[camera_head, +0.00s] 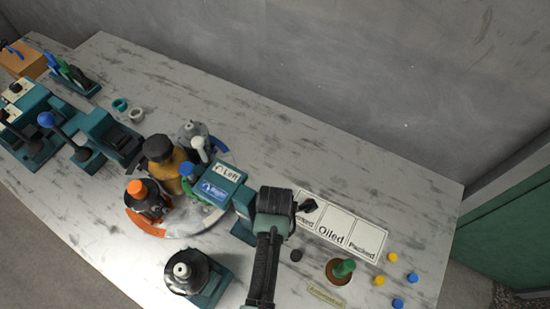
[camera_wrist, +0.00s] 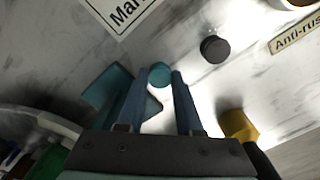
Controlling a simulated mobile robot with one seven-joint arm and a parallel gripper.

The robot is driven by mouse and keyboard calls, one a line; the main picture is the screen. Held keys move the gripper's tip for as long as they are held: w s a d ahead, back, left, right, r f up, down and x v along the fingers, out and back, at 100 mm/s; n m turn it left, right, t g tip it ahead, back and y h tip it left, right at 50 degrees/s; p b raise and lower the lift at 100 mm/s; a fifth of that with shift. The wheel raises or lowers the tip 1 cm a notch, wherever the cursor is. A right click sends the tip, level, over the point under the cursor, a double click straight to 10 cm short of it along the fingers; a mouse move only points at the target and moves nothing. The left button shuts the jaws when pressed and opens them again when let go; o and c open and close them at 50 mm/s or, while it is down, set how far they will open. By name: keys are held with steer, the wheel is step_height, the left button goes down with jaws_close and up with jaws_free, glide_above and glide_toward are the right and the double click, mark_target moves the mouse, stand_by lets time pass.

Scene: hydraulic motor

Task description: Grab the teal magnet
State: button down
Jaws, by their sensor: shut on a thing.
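The teal magnet (camera_wrist: 159,73) shows as a small round teal piece between the fingertips in the wrist view. My gripper (camera_wrist: 161,80) is shut on it, with one blue finger on each side. The marbled table top lies beneath; I cannot tell whether the magnet touches it. In the head view my arm hides the fingertips and the magnet.
A dark round piece (camera_wrist: 214,49) lies right of the fingertips; it also shows in the head view (camera_head: 296,255). A labelled white board (camera_head: 340,232) lies behind. A green-topped item (camera_head: 343,268) and several blue and yellow caps are at right. Bottles crowd a round tray at left.

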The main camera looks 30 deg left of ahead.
steer(key=shift+r, duration=0.15)
step_height(320, 180, up, 18)
steer(key=p, duration=0.4)
